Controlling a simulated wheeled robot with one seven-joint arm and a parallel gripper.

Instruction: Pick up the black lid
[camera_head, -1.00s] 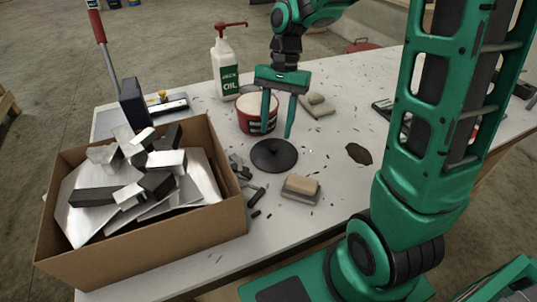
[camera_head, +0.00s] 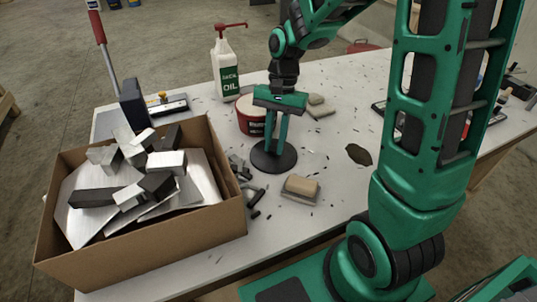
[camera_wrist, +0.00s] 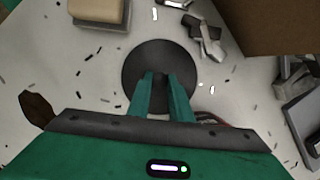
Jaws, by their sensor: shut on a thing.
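The black lid (camera_head: 285,162) is a round dark disc lying on the white table, in front of the red tin. It also shows in the wrist view (camera_wrist: 158,57) as a dark circle beyond my fingertips. My gripper (camera_head: 276,148) points down over the middle of the lid. Its two green fingers are close together, shut on the lid's middle; the fingers hide the part between them. In the wrist view the fingertips (camera_wrist: 161,76) sit over the lid's centre. The lid looks flat at table height.
A red tin (camera_head: 250,122) stands just behind my fingers. A cardboard box (camera_head: 150,258) of metal offcuts is at the left. A brush-like block (camera_head: 300,188) and small dark scraps (camera_head: 253,196) lie near the lid. An oil bottle (camera_head: 228,75) stands at the back.

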